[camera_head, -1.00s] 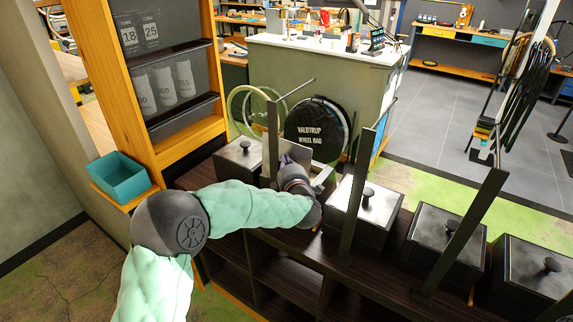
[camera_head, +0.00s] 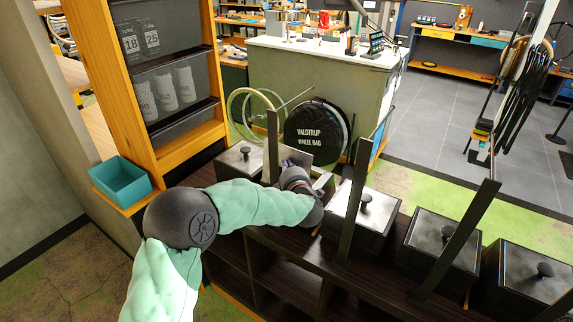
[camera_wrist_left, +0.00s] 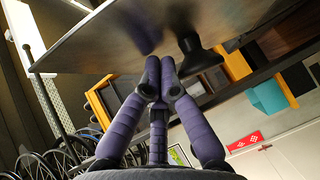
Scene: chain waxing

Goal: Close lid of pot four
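The raised lid (camera_head: 298,155) is a grey metal plate standing tilted up over the second pot from the left, which is mostly hidden behind my left arm. My left gripper (camera_head: 291,166) is at this lid in the head view. In the left wrist view the lid's flat face (camera_wrist_left: 110,42) spans the top, with its black knob (camera_wrist_left: 197,55) right of the fingertips. The purple fingers of my left gripper (camera_wrist_left: 160,80) are together, with nothing seen between them, close against the lid's face beside the knob. Contact is hard to judge. My right gripper is not in view.
Other pots with lids down stand in the row: one at the left (camera_head: 238,163), and several to the right, the nearest (camera_head: 352,225). Dark upright bars (camera_head: 352,205) rise between the pots. A teal bin (camera_head: 121,182) sits at the left.

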